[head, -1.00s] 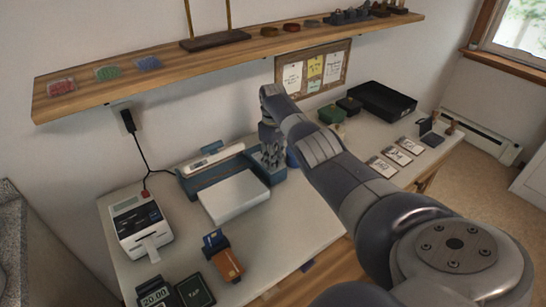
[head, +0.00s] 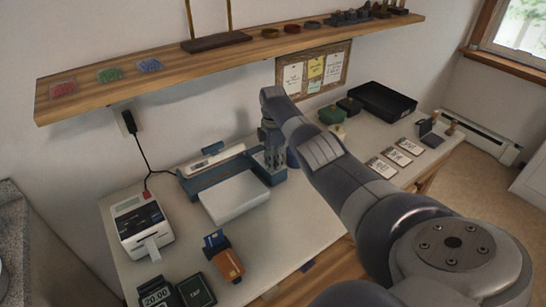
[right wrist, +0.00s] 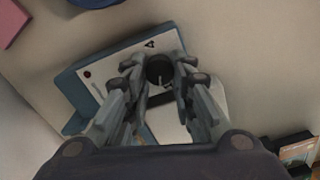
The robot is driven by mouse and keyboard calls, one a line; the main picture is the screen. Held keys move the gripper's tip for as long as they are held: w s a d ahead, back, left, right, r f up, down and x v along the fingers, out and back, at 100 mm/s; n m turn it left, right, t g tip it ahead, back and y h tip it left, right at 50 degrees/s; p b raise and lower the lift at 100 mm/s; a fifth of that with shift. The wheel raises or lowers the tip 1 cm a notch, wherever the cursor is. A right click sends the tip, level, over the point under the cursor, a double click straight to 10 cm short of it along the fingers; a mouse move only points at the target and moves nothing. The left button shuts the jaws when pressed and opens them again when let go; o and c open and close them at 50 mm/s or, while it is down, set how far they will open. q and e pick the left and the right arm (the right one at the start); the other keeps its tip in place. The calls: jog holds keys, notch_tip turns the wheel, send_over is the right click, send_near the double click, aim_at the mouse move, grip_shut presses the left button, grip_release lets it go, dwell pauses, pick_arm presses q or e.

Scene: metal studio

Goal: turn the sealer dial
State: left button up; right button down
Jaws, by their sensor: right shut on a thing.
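The sealer (head: 187,188) is a blue device with a white top strip, at the back of the table in the head view. It also shows in the right wrist view (right wrist: 68,82), where its face is white. Its dial (right wrist: 159,68) is a round black knob with a pale pointer line, near the end of that face. My right gripper (right wrist: 160,80) is shut on the dial, one finger on each side. In the head view my right gripper (head: 273,162) points down over the sealer's right end and hides the dial. My left gripper is not in view.
A white flat block (head: 235,198) lies in front of the sealer. A label printer (head: 140,230) stands left, with a card reader (head: 228,264) in front. A black tray (head: 383,103) and several cards lie right. A wooden shelf (head: 215,60) hangs above.

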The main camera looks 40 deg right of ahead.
jog(key=shift+n, duration=1.9)
jog(key=c, duration=1.3)
grip_release()
jog(key=shift+c, duration=0.2)
jog(key=shift+r, duration=0.1)
notch_tip(320, 180, up, 12)
jog(key=shift+s, duration=0.1)
